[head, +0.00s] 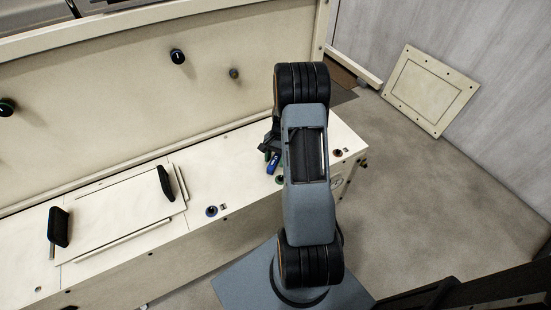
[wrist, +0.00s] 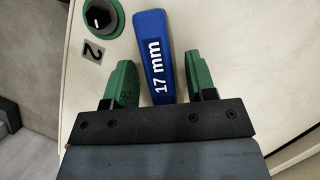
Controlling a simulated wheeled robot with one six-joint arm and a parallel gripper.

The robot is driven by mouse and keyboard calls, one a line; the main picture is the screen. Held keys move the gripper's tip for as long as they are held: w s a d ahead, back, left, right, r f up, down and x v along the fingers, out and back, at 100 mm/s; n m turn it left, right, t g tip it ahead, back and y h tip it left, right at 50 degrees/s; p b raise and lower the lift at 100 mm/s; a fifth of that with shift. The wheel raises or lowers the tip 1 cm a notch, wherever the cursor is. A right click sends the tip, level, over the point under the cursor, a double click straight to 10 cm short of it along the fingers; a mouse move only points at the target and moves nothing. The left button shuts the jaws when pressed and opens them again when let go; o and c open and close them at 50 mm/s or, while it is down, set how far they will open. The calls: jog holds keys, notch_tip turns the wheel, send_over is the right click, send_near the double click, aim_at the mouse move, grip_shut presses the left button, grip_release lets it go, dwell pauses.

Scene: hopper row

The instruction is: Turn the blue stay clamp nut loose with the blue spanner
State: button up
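The blue spanner (wrist: 155,60), marked "17 mm", lies between the two green fingers of my gripper (wrist: 160,78) in the wrist view. A gap shows on each side of it, so the fingers look open and not closed on it. In the head view my gripper (head: 268,150) is over the right part of the cream bench, partly hidden by my arm, with the blue spanner (head: 273,163) just below it. A blue-ringed nut (head: 211,211) sits on the bench top to the left, apart from the gripper.
A green-ringed nut (wrist: 101,18) labelled "2" is near the spanner; it also shows in the head view (head: 281,180). A red-ringed nut (head: 337,152) is to the right. A cover plate with black handles (head: 166,184) lies left. A loose panel (head: 430,90) rests at the back right.

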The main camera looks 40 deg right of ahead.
jog(key=shift+o, duration=0.3)
jog(key=p+v, duration=0.1)
jog(key=v, duration=1.2)
jog(key=shift+r, duration=0.35)
jog(key=shift+w+d, duration=0.15)
jog(key=shift+d, duration=0.05)
jog(key=s+a+r+n+t+h+p, duration=0.2)
jog(key=s+a+r+n+p, duration=0.3)
jog(key=a+r, duration=0.5)
jog(key=s+a+r+n+t+h+p, duration=0.1)
jog(key=s+a+r+n+t+p, duration=0.2)
jog(key=s+a+r+n+p, duration=0.2)
jog(key=s+a+r+n, duration=0.2)
jog(key=s+a+r, duration=0.2)
jog(key=a+r, duration=0.2)
jog(key=shift+a+r+t+h, duration=0.25)
jog(key=shift+a+t+h, duration=0.15)
jog(key=shift+a, duration=0.75)
jog(key=shift+s, duration=0.1)
